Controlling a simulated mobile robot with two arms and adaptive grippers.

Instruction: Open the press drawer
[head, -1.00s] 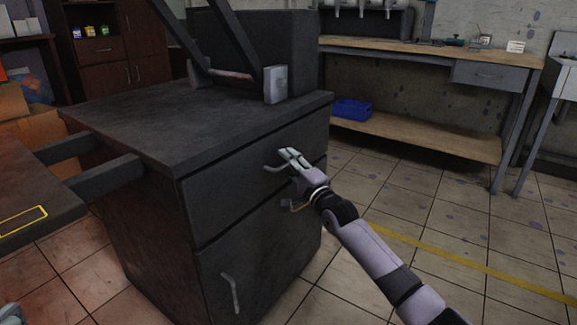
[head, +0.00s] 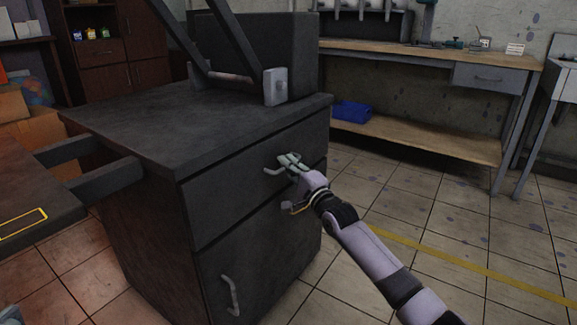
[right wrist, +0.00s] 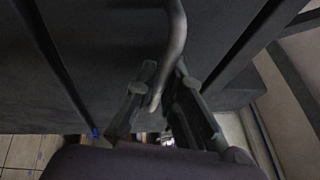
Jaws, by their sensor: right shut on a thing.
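The press drawer (head: 222,195) is the upper drawer of the dark grey press cabinet, and its front sits flush with the cabinet. Its curved metal handle (head: 270,171) is on the drawer front; in the right wrist view the handle (right wrist: 176,40) runs down between the fingers. My right gripper (head: 288,161) is at the handle, shut on it. The fingers (right wrist: 165,95) show on both sides of the bar in the right wrist view and hide part of it in the head view.
A lower door (head: 262,255) with its own handle (head: 230,294) is below the drawer. The press arms rise above the cabinet top (head: 190,125). A workbench (head: 430,52) with a blue bin (head: 351,111) stands behind. The tiled floor (head: 440,220) at right is clear.

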